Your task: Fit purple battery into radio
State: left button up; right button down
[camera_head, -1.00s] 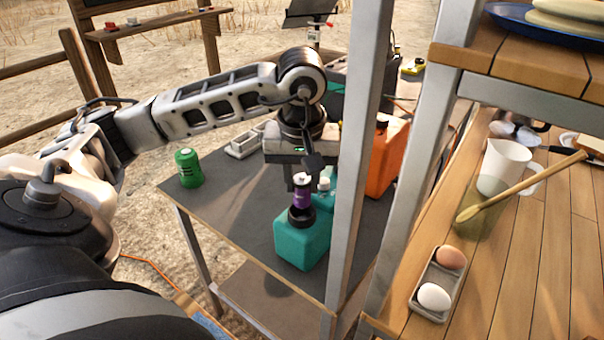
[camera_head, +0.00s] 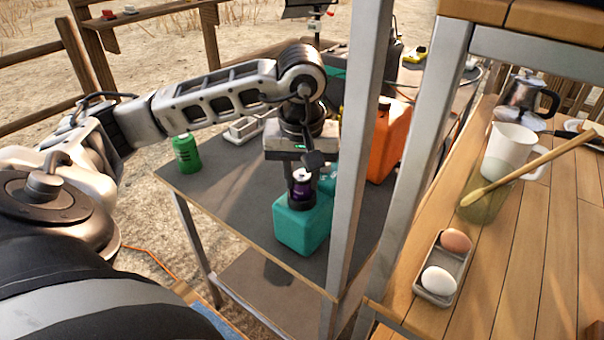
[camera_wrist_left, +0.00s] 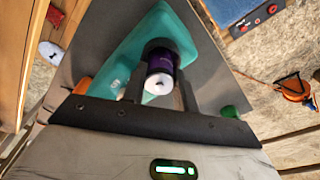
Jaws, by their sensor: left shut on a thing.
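The purple battery (camera_head: 302,186) is upright between the fingers of my left gripper (camera_head: 302,180), which is shut on it. Its lower end meets the black round collar on top of the teal radio (camera_head: 303,235); how deep it sits in there I cannot tell. In the left wrist view the battery (camera_wrist_left: 160,62) shows its pale end towards the camera, with the teal body (camera_wrist_left: 133,48) beyond it. The gripper covers the battery's upper part in the head view. My right gripper is not in view.
A grey metal post (camera_head: 352,190) stands just right of the radio. A green can (camera_head: 186,153) is left on the grey table (camera_head: 235,195), and an orange container (camera_head: 388,140) is behind the post. The wooden counter at right holds an egg tray (camera_head: 436,293).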

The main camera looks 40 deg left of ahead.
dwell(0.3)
pick_arm(q)
jog(key=o, duration=1.1)
jog(key=shift+s, duration=0.1)
jog(key=shift+o, duration=0.2)
jog(key=r, duration=0.7)
jog(key=shift+s+d, duration=0.25)
jog(key=shift+d, duration=0.1)
jog(key=shift+s+r, duration=0.1)
jog(key=shift+r, duration=0.2)
jog(key=shift+f, duration=0.15)
